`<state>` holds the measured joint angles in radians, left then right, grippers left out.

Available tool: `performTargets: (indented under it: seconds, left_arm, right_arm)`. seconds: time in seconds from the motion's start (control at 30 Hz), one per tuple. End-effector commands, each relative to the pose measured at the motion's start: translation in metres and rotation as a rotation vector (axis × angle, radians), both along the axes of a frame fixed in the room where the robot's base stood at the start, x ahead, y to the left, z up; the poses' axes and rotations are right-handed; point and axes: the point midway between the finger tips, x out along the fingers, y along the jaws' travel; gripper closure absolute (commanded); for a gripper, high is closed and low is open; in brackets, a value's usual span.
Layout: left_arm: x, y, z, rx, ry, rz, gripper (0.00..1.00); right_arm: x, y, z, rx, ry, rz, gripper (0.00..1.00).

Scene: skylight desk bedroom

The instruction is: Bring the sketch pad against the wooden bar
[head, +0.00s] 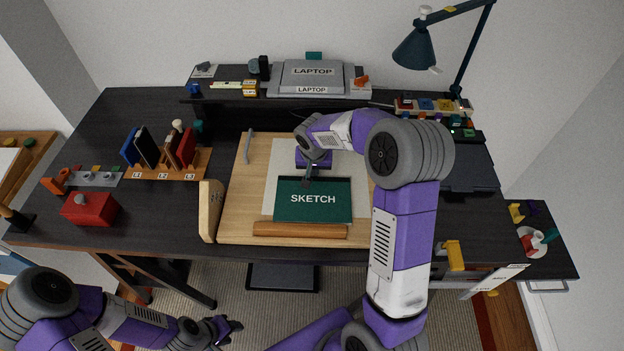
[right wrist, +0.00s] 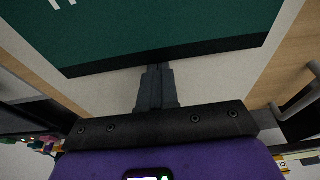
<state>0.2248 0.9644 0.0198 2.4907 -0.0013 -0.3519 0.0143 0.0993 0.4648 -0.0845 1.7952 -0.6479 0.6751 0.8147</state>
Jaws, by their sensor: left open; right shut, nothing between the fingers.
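The dark green sketch pad (head: 313,208), marked SKETCH, lies on the pale drawing board (head: 240,175), partly over a sheet of paper. The wooden bar (head: 300,230) lies along the board's front edge. The pad's near edge is right at the bar; I cannot tell whether they touch. My right gripper (head: 307,183) is shut and empty at the pad's far edge. In the right wrist view its fingertips (right wrist: 157,69) meet the edge of the sketch pad (right wrist: 150,30). My left gripper (head: 232,326) is open, low in front of the desk, away from the pad.
A pale wooden piece (head: 210,210) stands at the board's left edge. A book rack (head: 165,163), a red box (head: 90,209) and a laptop (head: 313,78) on a shelf stand farther off. A lamp (head: 420,48) is at back right. Bare desk shows left of the board.

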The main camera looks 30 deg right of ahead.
Motion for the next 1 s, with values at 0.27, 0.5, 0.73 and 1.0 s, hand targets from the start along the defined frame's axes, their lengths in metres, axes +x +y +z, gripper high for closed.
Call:
performTargets:
  seconds: [0.27, 0.5, 0.73, 1.0]
  left_arm:
    - [0.000, 0.000, -0.005, 0.000, 0.000, 0.000, 0.57]
    - [0.000, 0.000, 0.004, 0.000, 0.000, 0.000, 0.57]
    - [0.000, 0.000, 0.014, 0.000, 0.000, 0.000, 0.57]
    - [0.000, 0.000, 0.026, 0.000, 0.000, 0.000, 0.57]
  right_arm:
    - [-0.007, 0.005, 0.000, 0.000, 0.001, 0.001, 1.00]
    - [-0.004, 0.003, 0.011, 0.000, 0.000, 0.000, 1.00]
    - [-0.001, 0.001, 0.025, 0.000, 0.000, 0.001, 1.00]
    - [0.002, -0.001, 0.040, 0.000, 0.000, 0.000, 1.00]
